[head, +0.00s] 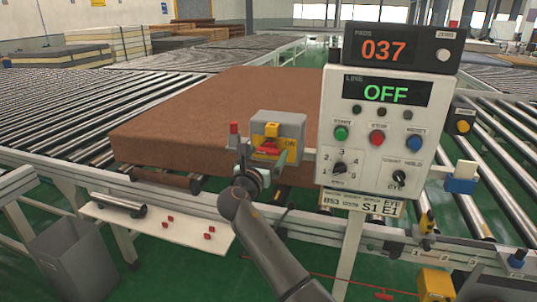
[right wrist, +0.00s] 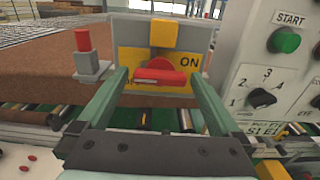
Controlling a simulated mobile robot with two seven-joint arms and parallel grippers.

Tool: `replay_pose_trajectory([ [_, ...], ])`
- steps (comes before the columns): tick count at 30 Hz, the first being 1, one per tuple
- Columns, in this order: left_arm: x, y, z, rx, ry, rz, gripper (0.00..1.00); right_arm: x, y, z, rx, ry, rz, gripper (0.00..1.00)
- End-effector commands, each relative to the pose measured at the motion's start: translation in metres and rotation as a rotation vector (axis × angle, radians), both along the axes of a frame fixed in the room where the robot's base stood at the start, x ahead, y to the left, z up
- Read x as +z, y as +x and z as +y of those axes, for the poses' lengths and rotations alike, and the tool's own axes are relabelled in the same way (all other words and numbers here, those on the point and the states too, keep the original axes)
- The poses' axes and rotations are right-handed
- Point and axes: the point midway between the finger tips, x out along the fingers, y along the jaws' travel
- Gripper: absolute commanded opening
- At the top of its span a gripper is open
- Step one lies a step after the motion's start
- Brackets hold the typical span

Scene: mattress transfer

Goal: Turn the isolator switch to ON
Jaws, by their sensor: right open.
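The isolator switch (head: 291,128) is a grey box with a yellow plate, mounted at the conveyor's near side, left of the control panel. Its red handle (right wrist: 160,76) lies roughly level across the yellow plate in the right wrist view. The word ON shows at the plate's upper right; lettering at the left is mostly covered by a finger. My right gripper (head: 265,163) is in front of the switch. In the right wrist view its two green fingers (right wrist: 158,78) are open, one on each side of the handle. Contact cannot be told. My left gripper is not in view.
The control panel (head: 333,112) stands close on the right, its line display (head: 387,92) reading OFF. A counter (head: 405,47) above reads 037. A red-topped post (right wrist: 84,55) is left of the switch. A brown mattress (head: 190,115) lies on the rollers behind.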

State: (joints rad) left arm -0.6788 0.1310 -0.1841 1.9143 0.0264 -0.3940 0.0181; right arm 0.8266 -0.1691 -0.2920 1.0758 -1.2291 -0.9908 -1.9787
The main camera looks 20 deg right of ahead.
Motion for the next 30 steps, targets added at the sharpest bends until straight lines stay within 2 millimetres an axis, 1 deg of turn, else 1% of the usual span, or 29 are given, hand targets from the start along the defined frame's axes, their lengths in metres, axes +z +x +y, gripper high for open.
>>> replay_pose_trajectory([
  [7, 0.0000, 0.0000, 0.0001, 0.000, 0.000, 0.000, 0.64, 0.0004, 0.0000, 0.0001, 0.000, 0.000, 0.000, 0.99],
  [27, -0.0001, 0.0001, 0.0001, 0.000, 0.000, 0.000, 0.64, 0.0001, 0.0001, -0.0001, 0.000, 0.000, 0.000, 0.24],
  [30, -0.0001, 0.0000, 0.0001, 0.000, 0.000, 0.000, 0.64, 0.0001, 0.0001, -0.0001, 0.000, 0.002, -0.001, 0.24],
])
